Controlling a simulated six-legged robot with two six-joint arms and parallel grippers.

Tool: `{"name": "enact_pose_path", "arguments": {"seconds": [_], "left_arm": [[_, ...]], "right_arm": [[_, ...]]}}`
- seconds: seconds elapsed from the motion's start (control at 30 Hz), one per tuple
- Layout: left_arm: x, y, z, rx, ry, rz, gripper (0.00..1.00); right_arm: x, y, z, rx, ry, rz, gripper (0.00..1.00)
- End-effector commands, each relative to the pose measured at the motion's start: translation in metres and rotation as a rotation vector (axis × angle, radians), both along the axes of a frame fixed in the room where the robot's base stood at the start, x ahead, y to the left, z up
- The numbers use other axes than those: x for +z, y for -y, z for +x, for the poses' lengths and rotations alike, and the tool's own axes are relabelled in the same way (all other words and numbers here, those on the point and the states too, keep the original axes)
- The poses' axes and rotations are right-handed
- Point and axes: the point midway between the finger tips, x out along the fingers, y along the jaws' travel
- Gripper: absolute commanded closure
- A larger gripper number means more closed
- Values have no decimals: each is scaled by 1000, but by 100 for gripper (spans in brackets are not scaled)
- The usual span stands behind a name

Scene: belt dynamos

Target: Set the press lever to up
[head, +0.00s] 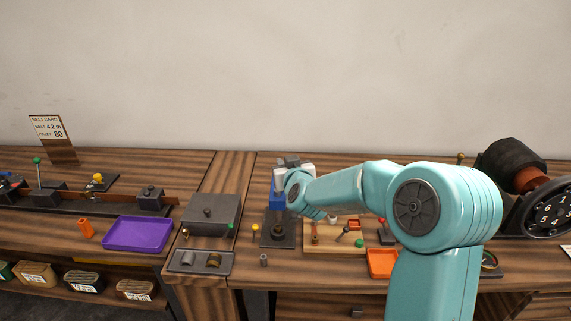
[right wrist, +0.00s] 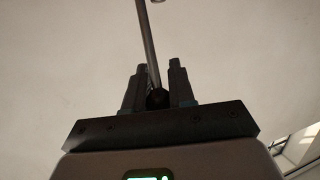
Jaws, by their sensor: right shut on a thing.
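The press stands on the middle bench in the head view, with a blue body (head: 276,196) on a dark base (head: 277,240). My right gripper (head: 287,162) is at the top of the press, and my arm hides part of it. In the right wrist view, my right gripper (right wrist: 158,80) is shut on the press lever (right wrist: 148,45), a thin metal rod with a dark knob (right wrist: 157,98) between the fingers. The rod runs up and slightly left in that picture. The lever cannot be made out in the head view. My left gripper is not in view.
Left of the press are a grey box (head: 211,214) and a grey tray (head: 185,262). To its right are a wooden board (head: 318,245) with small parts and an orange tray (head: 382,265). A purple tray (head: 137,234) lies on the left bench. A dark roller machine (head: 515,165) stands far right.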

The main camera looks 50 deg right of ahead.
Motion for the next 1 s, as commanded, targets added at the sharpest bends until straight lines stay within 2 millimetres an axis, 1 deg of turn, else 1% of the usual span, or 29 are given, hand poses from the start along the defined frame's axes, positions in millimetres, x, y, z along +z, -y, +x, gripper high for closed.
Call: {"name": "enact_pose_path", "arguments": {"seconds": [0.03,0.8,0.83,0.9,1.0], "left_arm": [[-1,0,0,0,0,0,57],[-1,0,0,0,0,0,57],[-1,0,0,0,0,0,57],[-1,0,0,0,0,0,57],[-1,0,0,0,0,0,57]], "right_arm": [[-8,-1,-1,0,-14,13,100],[-10,-1,3,3,-19,15,100],[-10,-1,3,3,-19,15,69],[-9,-1,3,3,-17,14,51],[-7,-1,3,3,-13,11,51]]}}
